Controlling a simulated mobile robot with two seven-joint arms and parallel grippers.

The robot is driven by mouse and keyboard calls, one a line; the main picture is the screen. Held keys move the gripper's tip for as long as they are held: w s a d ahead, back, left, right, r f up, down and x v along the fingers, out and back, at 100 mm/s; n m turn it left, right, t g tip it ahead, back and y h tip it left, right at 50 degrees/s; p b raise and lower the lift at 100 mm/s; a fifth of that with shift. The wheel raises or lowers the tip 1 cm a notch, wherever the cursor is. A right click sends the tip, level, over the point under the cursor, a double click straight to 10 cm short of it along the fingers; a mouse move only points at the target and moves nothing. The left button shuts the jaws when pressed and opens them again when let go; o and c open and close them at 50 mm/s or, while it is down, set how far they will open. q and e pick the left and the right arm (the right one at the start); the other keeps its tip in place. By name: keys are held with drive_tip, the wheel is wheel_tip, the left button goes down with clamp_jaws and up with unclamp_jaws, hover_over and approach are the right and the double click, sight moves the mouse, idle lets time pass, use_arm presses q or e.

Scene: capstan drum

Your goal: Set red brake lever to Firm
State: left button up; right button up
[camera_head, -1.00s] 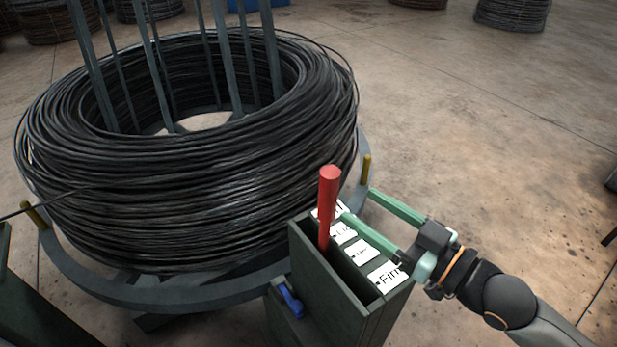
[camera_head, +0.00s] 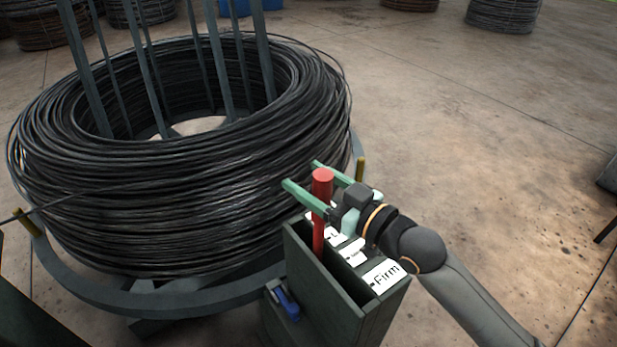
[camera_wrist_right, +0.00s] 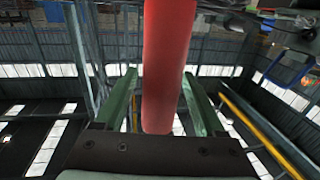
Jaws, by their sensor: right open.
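The red brake lever (camera_head: 321,200) stands upright out of the slot of a dark green box (camera_head: 325,285), toward the slot's far end. White labels run along the box top; the nearest one reads Firm (camera_head: 385,277), and the lever is away from it. My right gripper (camera_head: 300,174) is open, its two green fingers on either side of the lever's upper part. In the right wrist view the red lever (camera_wrist_right: 166,65) rises between the open fingers, with gaps visible beside it. My left gripper is not in view.
A large coil of black wire (camera_head: 180,190) sits on a round grey stand (camera_head: 130,295) just left of the box. A blue handle (camera_head: 287,303) is on the box's left side.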

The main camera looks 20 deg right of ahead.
drive_tip(key=shift+w+a, duration=0.1)
drive_tip(key=shift+w, duration=0.1)
clamp_jaws()
idle(0.6)
idle(0.8)
